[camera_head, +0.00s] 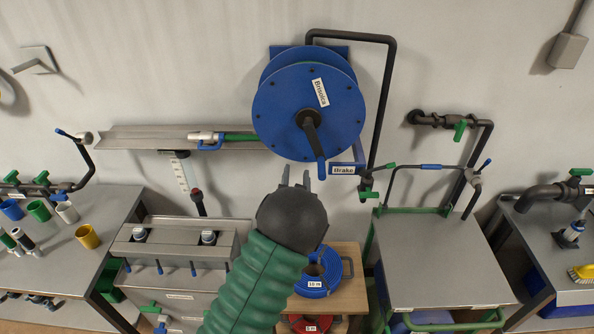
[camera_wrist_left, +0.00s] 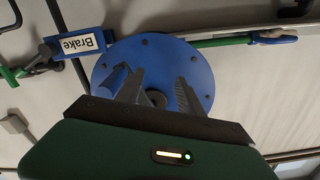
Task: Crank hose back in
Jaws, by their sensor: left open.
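The blue hose reel (camera_head: 340,105) is on the wall and also fills the middle of the left wrist view (camera_wrist_left: 205,60). Its black crank arm (camera_head: 311,133) points down from the hub to a blue handle (camera_head: 321,169). The green hose (camera_head: 240,137) runs left from the reel to a white-and-blue nozzle (camera_head: 205,138). My left gripper (camera_head: 297,179) is open and empty, just below the reel and left of the handle. In the left wrist view its fingers (camera_wrist_left: 158,88) point at the disc, with the blue handle (camera_wrist_left: 112,80) beside the left finger. My right gripper is not in view.
A blue brake piece (camera_head: 343,170) with a label sits below right of the reel. A black pipe (camera_head: 388,80) loops around the reel's right side. A grey shelf (camera_head: 130,138) lies behind the hose. A wooden cart (camera_head: 350,285) with a blue hose coil (camera_head: 318,284) stands below.

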